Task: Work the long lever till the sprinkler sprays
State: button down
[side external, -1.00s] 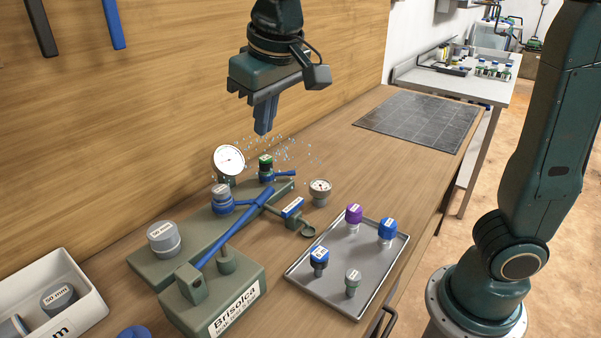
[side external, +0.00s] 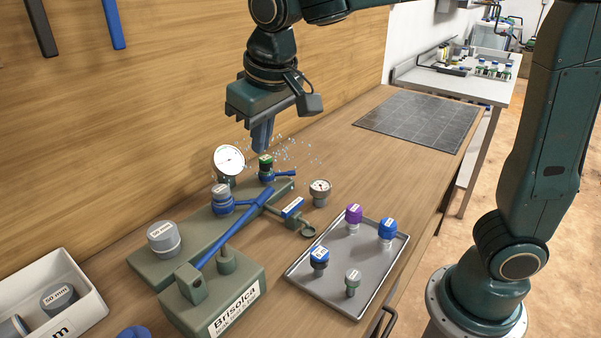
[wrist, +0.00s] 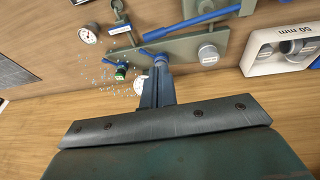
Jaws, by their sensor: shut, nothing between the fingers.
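The long blue lever (side external: 236,232) slants up from its bracket on the green Brisolca block (side external: 225,300) across the manifold (side external: 200,240). It also shows at the top of the wrist view (wrist: 205,18). The green-topped sprinkler (side external: 265,163) stands at the manifold's far end, with water droplets spraying around it in both views; in the wrist view, the sprinkler (wrist: 121,73) is left of the fingers. My gripper (side external: 261,148) is shut and empty. It hangs just above and behind the sprinkler, clear of the lever.
A large white dial gauge (side external: 228,160) stands beside the sprinkler, and a small gauge (side external: 320,188) is to its right. A grey tray (side external: 332,300) holds several capped heads. A white bin (side external: 85,305) is front left. The table beyond the small gauge is clear up to a dark mat (side external: 420,120).

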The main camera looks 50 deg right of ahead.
send_over(271, 192)
jog(key=a, duration=0.2)
notch_tip(271, 192, down, 8)
jog(key=shift+f, duration=0.15)
jog(key=shift+d+f, duration=0.2)
jog(key=shift+f, duration=0.5)
jog(key=shift+w+d+f+y, duration=0.1)
jog(key=shift+d+f+y, duration=0.25)
jog(key=shift+f, duration=0.25)
jog(key=shift+d+f+y, duration=0.25)
jog(key=shift+f+y, duration=0.15)
jog(key=shift+f, duration=0.3)
jog(key=shift+d+f+y, duration=0.2)
jog(key=shift+f+y, duration=0.15)
jog(key=shift+f, duration=0.3)
jog(key=shift+d+f, duration=0.15)
jog(key=shift+f, duration=0.65)
jog(key=shift+d+f, duration=0.15)
jog(key=shift+f, duration=0.6)
